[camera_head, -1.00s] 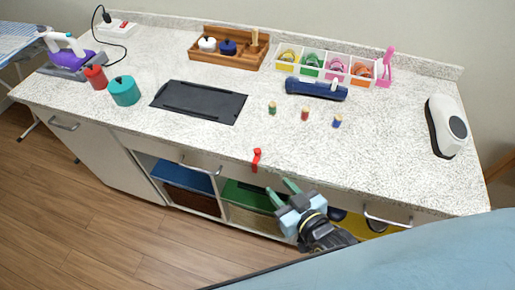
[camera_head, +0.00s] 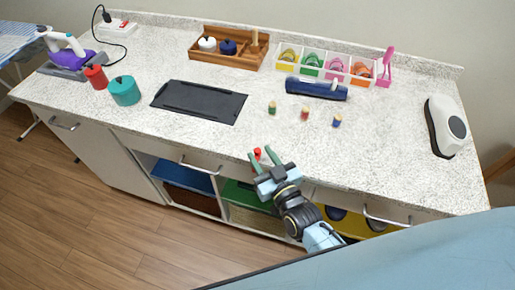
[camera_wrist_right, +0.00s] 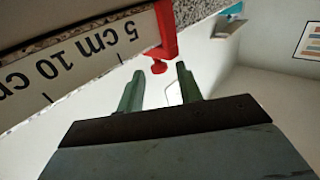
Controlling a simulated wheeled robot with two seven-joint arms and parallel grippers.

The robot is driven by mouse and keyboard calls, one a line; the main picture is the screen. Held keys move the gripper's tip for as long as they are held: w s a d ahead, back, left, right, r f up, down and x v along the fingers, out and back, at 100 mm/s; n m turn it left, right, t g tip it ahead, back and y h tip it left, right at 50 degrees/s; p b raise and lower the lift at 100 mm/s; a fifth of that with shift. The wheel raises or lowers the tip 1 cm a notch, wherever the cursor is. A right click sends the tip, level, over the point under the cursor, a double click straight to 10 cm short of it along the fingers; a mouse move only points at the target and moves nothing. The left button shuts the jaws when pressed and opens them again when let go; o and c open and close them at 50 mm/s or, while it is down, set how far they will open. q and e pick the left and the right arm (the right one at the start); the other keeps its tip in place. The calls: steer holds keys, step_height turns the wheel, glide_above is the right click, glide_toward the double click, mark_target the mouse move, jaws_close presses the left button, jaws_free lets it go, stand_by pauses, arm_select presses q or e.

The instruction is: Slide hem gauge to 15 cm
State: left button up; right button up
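The hem gauge's red slider (camera_head: 257,153) sits at the counter's front edge, partly hidden by my right gripper. In the right wrist view, the slider (camera_wrist_right: 167,30) has a round red knob (camera_wrist_right: 159,68) below it. The white scale (camera_wrist_right: 85,55) appears upside down with marks reading 5 cm and 10 cm. The slider is near the 5 cm mark, on the side away from 10 cm. My right gripper (camera_head: 259,151) is open at the slider. Its green fingertips (camera_wrist_right: 159,73) are on either side of the knob, with gaps visible. My left gripper is out of view.
Green, red and blue spools (camera_head: 304,114) stand behind the slider on the speckled counter (camera_head: 380,160). A black mat (camera_head: 198,101) lies to the left. Drawer handles (camera_head: 387,217) project from the front below the counter. The counter to the right of the gripper is clear.

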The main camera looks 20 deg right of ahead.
steer(key=shift+w+a, duration=0.15)
steer(key=shift+w, duration=0.55)
steer(key=shift+w+a, duration=0.1)
steer(key=shift+w, duration=0.6)
steer(key=shift+c, duration=0.3)
jaws_close()
